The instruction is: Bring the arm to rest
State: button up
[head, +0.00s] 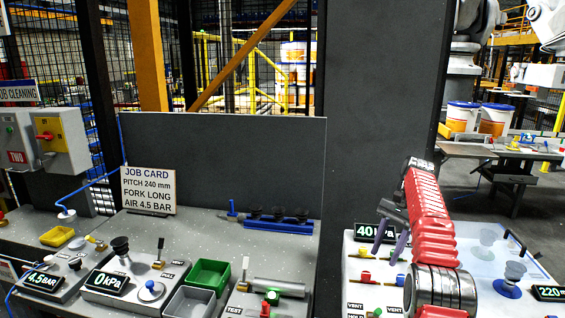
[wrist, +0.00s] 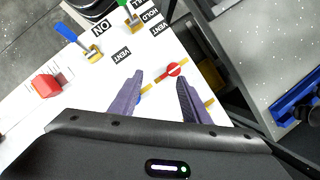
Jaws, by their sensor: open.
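My red arm comes up from the lower right in the head view, over a white panel (head: 365,262). My gripper (head: 390,225) hangs at the arm's left side with its dark fingers pointing down. In the wrist view my gripper (wrist: 160,85) has its two purple-grey fingers apart, with nothing held between them. Beyond and between the fingertips a red round knob (wrist: 173,69) on a yellow valve shows on the white panel. I cannot tell how far the fingertips are above the panel.
A job card (head: 148,190) stands on the grey bench. Gauge boxes, a green bin (head: 209,274) and a blue rack (head: 278,226) are also there. A dark post (head: 383,110) rises behind my arm. Pails (head: 462,117) stand at the back right.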

jog(key=s+a+r+n+t+h, duration=0.1)
jog(key=s+a+r, duration=0.2)
jog(key=r, duration=0.3)
jog(key=s+a+r+n+t, duration=0.1)
jog(key=s+a+r+n, duration=0.15)
jog(key=r, duration=0.35)
jog(key=s+a+r+n+t+h, duration=0.15)
jog(key=s+a+r, duration=0.35)
jog(key=s, duration=0.5)
jog(key=s+a+f+n+t, duration=0.1)
jog(key=s+f+n, duration=0.1)
jog(key=s, duration=0.6)
jog(key=s+a+f+n+t, duration=0.2)
jog(key=s+f, duration=0.2)
jog(key=s, duration=0.4)
jog(key=s+a+f+n+t+h, duration=0.1)
jog(key=s+f, duration=0.2)
jog(key=s, duration=0.5)
jog(key=shift+s+a+f+n+t, duration=0.35)
jog(key=shift+s+f+n, duration=0.05)
